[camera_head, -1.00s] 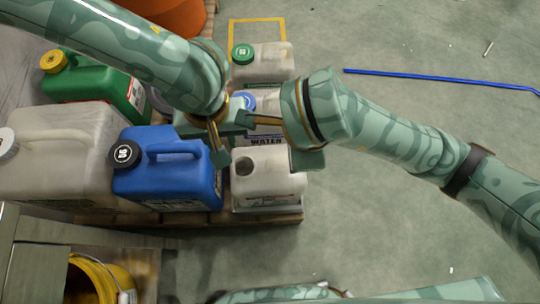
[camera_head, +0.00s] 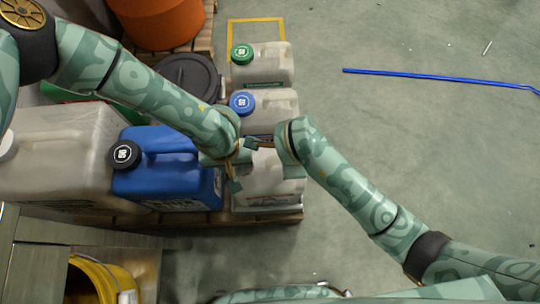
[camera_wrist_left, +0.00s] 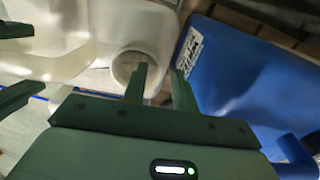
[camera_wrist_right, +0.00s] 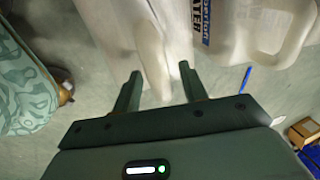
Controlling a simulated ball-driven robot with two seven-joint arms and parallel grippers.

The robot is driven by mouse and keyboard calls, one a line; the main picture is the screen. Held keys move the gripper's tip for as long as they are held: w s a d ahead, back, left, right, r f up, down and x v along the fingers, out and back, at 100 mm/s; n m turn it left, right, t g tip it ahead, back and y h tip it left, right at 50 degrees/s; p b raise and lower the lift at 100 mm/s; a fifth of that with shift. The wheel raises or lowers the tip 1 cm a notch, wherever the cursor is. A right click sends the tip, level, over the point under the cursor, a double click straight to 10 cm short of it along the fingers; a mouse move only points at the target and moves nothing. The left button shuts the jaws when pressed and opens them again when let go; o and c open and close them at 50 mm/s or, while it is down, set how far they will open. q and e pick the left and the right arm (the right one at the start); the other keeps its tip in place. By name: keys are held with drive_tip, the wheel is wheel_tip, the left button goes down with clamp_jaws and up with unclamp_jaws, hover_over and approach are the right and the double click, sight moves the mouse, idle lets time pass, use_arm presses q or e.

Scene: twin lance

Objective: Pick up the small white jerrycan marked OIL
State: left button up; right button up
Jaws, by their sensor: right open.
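Three small white jerrycans stand in a column: one with a green cap (camera_head: 262,66) at the back, one with a blue cap (camera_head: 270,108) in the middle, and a front one (camera_head: 268,188) partly hidden by my grippers. I cannot read OIL on any of them. My left gripper (camera_head: 234,172) is at the front can's left side; in the left wrist view its fingers (camera_wrist_left: 158,85) stand apart near a round white spout (camera_wrist_left: 127,66). My right gripper (camera_head: 262,144) is open at the front can's back edge; its fingers (camera_wrist_right: 158,92) point towards a white can (camera_wrist_right: 150,45).
A blue jerrycan (camera_head: 168,178) with a black cap and a large white canister (camera_head: 60,150) stand left on the pallet. A black round lid (camera_head: 190,75) and an orange drum (camera_head: 155,22) are behind. A yellow bucket (camera_head: 100,280) is front left.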

use_arm(q)
drive_tip(key=shift+f, duration=0.3)
use_arm(e)
drive_tip(key=shift+f, duration=0.35)
use_arm(q)
drive_tip(key=shift+c, duration=0.3)
use_arm(e)
drive_tip(key=shift+c, duration=0.3)
use_arm(q)
clamp_jaws()
use_arm(e)
drive_tip(key=c, duration=0.6)
clamp_jaws()
drive_tip(key=shift+w, duration=0.1)
